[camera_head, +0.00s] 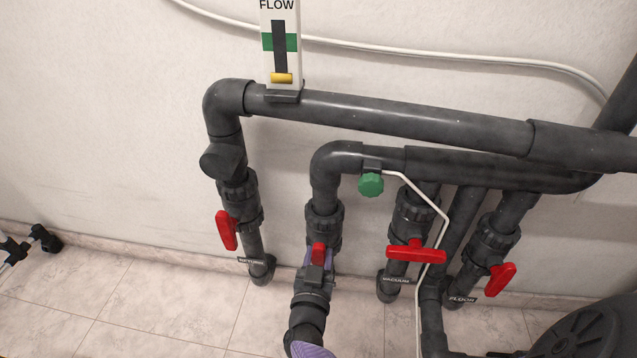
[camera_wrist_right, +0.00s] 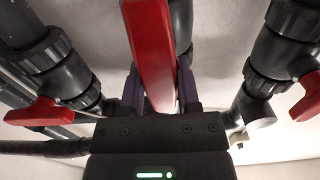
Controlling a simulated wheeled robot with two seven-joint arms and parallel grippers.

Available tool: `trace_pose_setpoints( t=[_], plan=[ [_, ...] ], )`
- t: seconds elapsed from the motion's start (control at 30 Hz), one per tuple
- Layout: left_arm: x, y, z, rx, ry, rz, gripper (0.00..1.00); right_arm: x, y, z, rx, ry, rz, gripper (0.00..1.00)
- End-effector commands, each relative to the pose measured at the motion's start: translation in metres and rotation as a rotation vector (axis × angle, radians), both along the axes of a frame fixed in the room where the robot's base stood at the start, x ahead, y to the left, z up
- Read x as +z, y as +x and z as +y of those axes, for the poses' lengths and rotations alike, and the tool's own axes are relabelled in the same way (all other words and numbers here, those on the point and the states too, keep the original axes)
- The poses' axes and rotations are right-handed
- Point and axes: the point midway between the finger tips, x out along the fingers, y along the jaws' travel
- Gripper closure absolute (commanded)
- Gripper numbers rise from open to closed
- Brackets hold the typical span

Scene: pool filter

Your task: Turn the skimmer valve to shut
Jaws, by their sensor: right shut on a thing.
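The skimmer valve is taken to be the second from the left, on the pipe (camera_head: 323,205) that bends down from the lower manifold; its label is hidden. Its red handle (camera_head: 318,250) shows only in part above my right gripper (camera_head: 318,266). In the right wrist view the handle (camera_wrist_right: 150,50) runs up between the two purple-sided fingers (camera_wrist_right: 160,92). My right gripper is shut on this handle. The handle looks roughly in line with its pipe in the head view. My left gripper is not in view.
Red handles stand on the return valve (camera_head: 227,230) to the left, and the vacuum valve (camera_head: 415,254) and floor valve (camera_head: 500,280) to the right. A green knob (camera_head: 371,185) and thin white tube (camera_head: 438,205) are close by. A dark round body (camera_head: 590,335) fills the lower right.

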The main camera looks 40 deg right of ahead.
Motion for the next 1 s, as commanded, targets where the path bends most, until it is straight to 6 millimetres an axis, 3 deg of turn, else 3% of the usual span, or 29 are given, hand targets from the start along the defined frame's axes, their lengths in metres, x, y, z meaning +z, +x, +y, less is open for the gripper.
trace_pose_setpoints(
  t=[0.27,1.0],
  plan=[
    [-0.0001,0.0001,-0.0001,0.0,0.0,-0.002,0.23,-0.0003,-0.0012,-0.0006,0.001,0.089,-0.104,1.0],
    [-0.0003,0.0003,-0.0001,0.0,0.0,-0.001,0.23,-0.0042,-0.0063,-0.005,0.001,0.539,-0.631,1.0]
  ],
)
